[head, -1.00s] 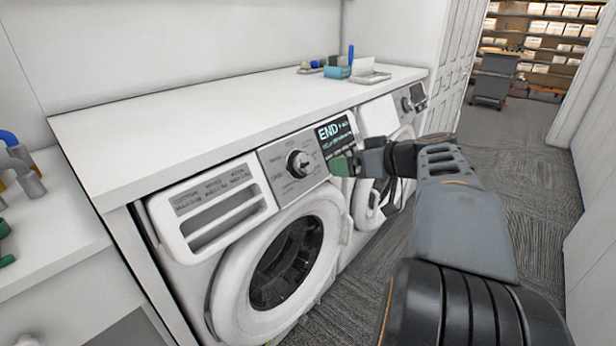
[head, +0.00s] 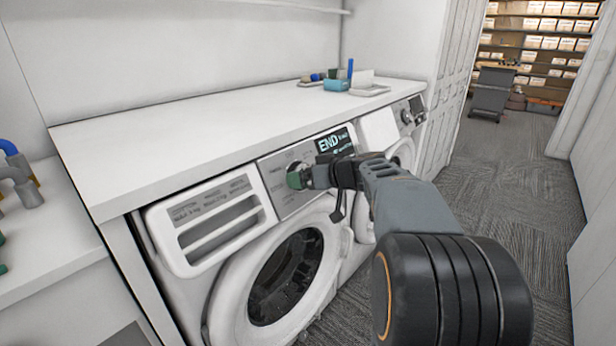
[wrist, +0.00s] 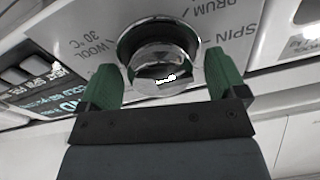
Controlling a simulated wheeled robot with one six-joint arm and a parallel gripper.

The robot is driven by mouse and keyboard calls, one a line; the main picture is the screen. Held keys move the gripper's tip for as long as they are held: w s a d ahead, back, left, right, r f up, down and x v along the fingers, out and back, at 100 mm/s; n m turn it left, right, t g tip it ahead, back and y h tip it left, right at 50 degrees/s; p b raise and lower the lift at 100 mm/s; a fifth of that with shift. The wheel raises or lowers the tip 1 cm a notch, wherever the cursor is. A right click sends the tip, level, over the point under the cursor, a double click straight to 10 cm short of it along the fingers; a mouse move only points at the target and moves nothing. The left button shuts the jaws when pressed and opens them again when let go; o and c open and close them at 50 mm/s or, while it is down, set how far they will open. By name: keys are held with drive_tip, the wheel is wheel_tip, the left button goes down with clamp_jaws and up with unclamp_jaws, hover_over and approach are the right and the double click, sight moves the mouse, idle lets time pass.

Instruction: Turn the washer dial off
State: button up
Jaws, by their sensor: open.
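The washer dial (wrist: 158,60) is a shiny round metal knob on the washer's silver control panel. It shows in the wrist view between the two green fingertips of my gripper (wrist: 162,78). The fingers are open, one on each side of the knob; I cannot tell whether either touches it. In the head view my gripper (head: 300,178) is at the panel and hides most of the dial. The front-loading washer (head: 215,268) has a round door and a lit screen (head: 335,141) reading "END".
A white countertop (head: 210,135) overhangs the washer just above the panel. A second machine (head: 379,130) with its own knob stands to the right. Small items, including a blue box (head: 336,85), sit at the counter's far end. Carpeted floor (head: 490,190) is clear at right.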

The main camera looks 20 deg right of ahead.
drive_tip(key=c, duration=0.9)
drive_tip(key=shift+m, duration=0.3)
drive_tip(key=m+b, duration=0.2)
drive_tip(key=m, duration=0.1)
drive_tip(key=shift+f, duration=0.1)
drive_tip(key=m, duration=0.3)
drive_tip(key=m+h, duration=0.1)
drive_tip(key=m, duration=0.1)
drive_tip(key=shift+a+r+m+b, duration=0.15)
drive_tip(key=shift+r+m+b, duration=0.05)
drive_tip(key=shift+m+b, duration=0.2)
drive_tip(key=m+p, duration=0.2)
drive_tip(key=m, duration=0.3)
drive_tip(key=shift+r+m+h, duration=0.15)
drive_tip(key=shift+m+h, duration=0.15)
drive_tip(key=shift+m+p, duration=0.8)
drive_tip(key=shift+m, duration=1.2)
